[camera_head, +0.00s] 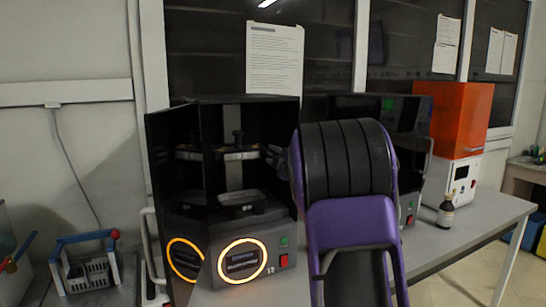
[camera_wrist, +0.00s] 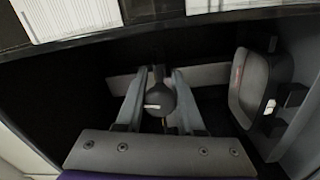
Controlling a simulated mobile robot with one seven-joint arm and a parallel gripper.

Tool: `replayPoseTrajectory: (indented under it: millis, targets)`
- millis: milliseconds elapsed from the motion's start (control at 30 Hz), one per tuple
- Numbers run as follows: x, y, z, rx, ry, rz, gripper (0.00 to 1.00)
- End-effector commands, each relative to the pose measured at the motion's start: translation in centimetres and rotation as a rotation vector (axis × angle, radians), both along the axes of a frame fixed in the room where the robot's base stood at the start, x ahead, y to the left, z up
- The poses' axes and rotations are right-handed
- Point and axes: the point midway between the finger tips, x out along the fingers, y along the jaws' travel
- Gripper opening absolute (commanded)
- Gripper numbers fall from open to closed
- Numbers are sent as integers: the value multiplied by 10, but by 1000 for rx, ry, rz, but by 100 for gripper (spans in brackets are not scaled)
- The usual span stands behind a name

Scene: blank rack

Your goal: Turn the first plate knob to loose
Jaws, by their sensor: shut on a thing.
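In the wrist view, a dark rounded knob (camera_wrist: 158,100) with a small white mark sits between the two grey fingers of my gripper (camera_wrist: 160,82). The fingers are closed on its sides. In the head view, the black machine (camera_head: 222,105) stands with its front open. Inside it are an upper plate holder (camera_head: 240,155) and a lower plate holder (camera_head: 242,198). My arm reaches in from the right at about the upper holder's height. My arm hides most of the knob and fingertips there.
A grey pad (camera_wrist: 252,82) is close to the right of the fingers. A second black machine (camera_head: 408,115), an orange-and-white device (camera_head: 462,120) and a brown bottle (camera_head: 447,212) stand to the right. A blue-handled rack (camera_head: 90,272) is at left.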

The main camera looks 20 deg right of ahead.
Motion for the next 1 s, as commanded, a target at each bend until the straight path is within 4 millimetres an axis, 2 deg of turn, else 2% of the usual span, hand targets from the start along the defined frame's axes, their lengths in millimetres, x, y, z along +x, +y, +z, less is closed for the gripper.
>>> replayPoseTrajectory:
  millis: [300, 867, 900, 1000]
  targets:
    - [0, 0, -1, -125, -3, -1, 0]
    - [0, 0, -1, -150, -4, -1, 0]
    - [0, 0, -1, -150, -4, -1, 44]
    - [0, 0, -1, -150, -4, 0, 62]
